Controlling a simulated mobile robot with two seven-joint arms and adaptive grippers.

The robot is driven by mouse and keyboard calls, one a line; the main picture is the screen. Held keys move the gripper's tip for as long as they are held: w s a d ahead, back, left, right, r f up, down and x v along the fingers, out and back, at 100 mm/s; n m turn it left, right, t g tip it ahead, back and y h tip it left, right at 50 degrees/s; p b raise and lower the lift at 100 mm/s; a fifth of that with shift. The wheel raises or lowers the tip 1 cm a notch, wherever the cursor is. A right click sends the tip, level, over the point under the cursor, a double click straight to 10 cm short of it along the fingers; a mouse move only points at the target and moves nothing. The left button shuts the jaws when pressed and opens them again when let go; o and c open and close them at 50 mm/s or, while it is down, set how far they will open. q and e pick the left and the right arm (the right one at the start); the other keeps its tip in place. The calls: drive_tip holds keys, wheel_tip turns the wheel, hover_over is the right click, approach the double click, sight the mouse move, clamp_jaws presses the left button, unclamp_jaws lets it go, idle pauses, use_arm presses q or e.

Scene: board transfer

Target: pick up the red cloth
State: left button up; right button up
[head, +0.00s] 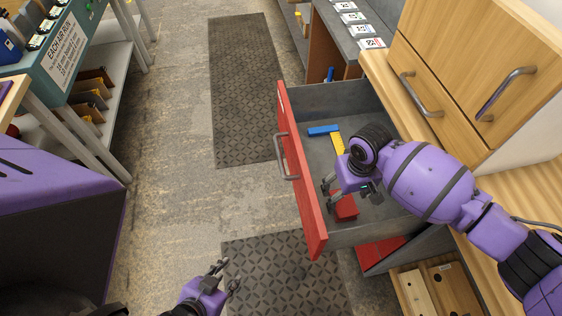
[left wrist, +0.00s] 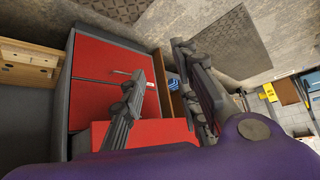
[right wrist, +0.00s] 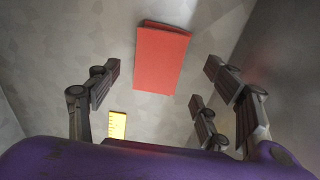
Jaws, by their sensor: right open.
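The red cloth (head: 346,208) is a small folded block lying flat on the grey floor of an open drawer. In the right wrist view the cloth (right wrist: 161,58) lies ahead, between and beyond the finger tips, not touching them. My right gripper (head: 331,194) reaches down into the drawer, open and empty, just above the cloth. It hides part of the drawer floor. My left gripper (head: 227,277) is open and empty, low over the floor outside the drawer. It also shows in the left wrist view (left wrist: 158,68).
The drawer has a red front (head: 298,180) with a grey handle and raised walls around the cloth. A blue bar (head: 323,130) and a yellow ruler-like piece (head: 337,143) lie farther back in it. A wooden cabinet (head: 470,60) stands right.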

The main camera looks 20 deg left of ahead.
sight(344, 202)
wheel_tip(344, 202, down, 4)
drive_tip(key=shift+r, duration=0.15)
drive_tip(key=shift+w, duration=0.1)
drive_tip(key=shift+c, duration=2.1)
drive_tip(key=c, duration=0.6)
use_arm(q)
drive_tip(key=s, duration=0.1)
drive_tip(key=s+f, duration=0.1)
drive_tip(key=s, duration=0.1)
drive_tip(key=shift+a+g, duration=0.2)
drive_tip(key=shift+g, duration=0.1)
